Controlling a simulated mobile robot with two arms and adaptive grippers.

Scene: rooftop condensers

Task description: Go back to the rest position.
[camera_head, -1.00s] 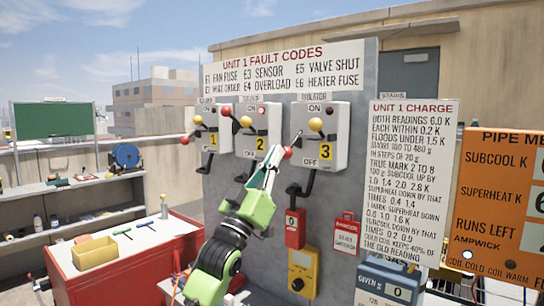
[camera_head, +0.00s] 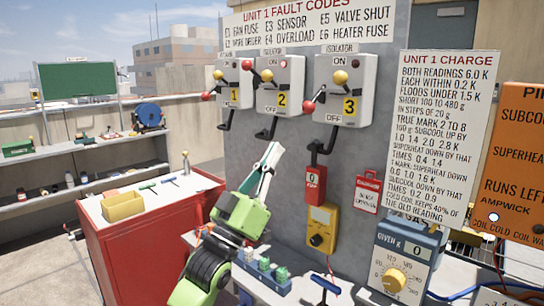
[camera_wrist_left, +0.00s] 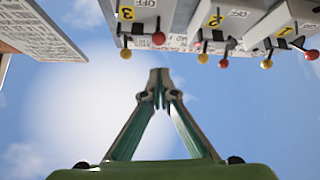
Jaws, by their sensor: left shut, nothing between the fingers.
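My left gripper (camera_head: 272,150) is shut and empty in the head view. It points up in front of the grey panel (camera_head: 385,130), below and left of the isolator box marked 3 (camera_head: 352,85). It appears clear of the isolator's red-knobbed lever (camera_head: 309,107). In the left wrist view the fingertips (camera_wrist_left: 158,80) meet against the sky, with the switch boxes upside down along the top edge. My right gripper is not in view.
Switch boxes 1 (camera_head: 233,84) and 2 (camera_head: 282,90) hang left of the isolator. A red cabinet (camera_head: 140,245) with a yellow bin (camera_head: 122,206) stands at left. A yellow meter (camera_head: 322,230) hangs on the panel. A blue gauge box (camera_head: 405,265) stands at lower right.

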